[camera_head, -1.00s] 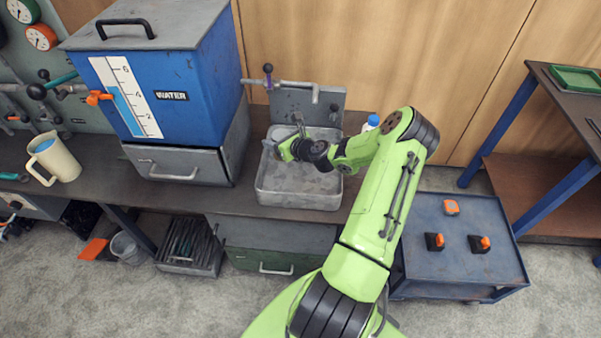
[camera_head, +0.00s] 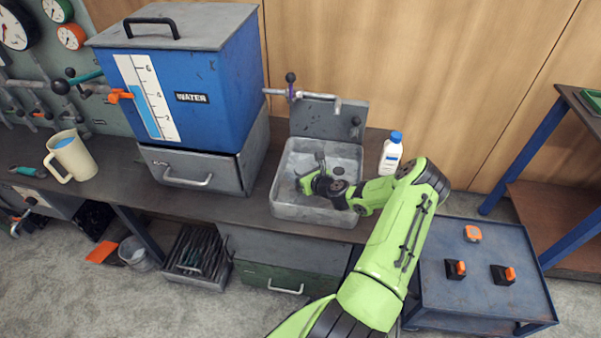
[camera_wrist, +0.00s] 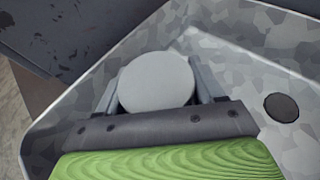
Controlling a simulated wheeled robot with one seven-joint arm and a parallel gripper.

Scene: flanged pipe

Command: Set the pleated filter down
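In the wrist view the pleated filter shows as a round, pale grey end face (camera_wrist: 156,82). My gripper (camera_wrist: 158,75) has a finger against each side of it and appears shut on it. The filter's pleats and underside are hidden, so I cannot tell whether it touches the basin floor. The filter is not clearly visible there.
A dark round drain (camera_wrist: 281,107) is in the basin floor. A tap (camera_head: 312,96) reaches over the back. A blue water tank (camera_head: 195,80) stands left, a white bottle (camera_head: 391,153) right. A blue cart (camera_head: 480,290) stands to the right.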

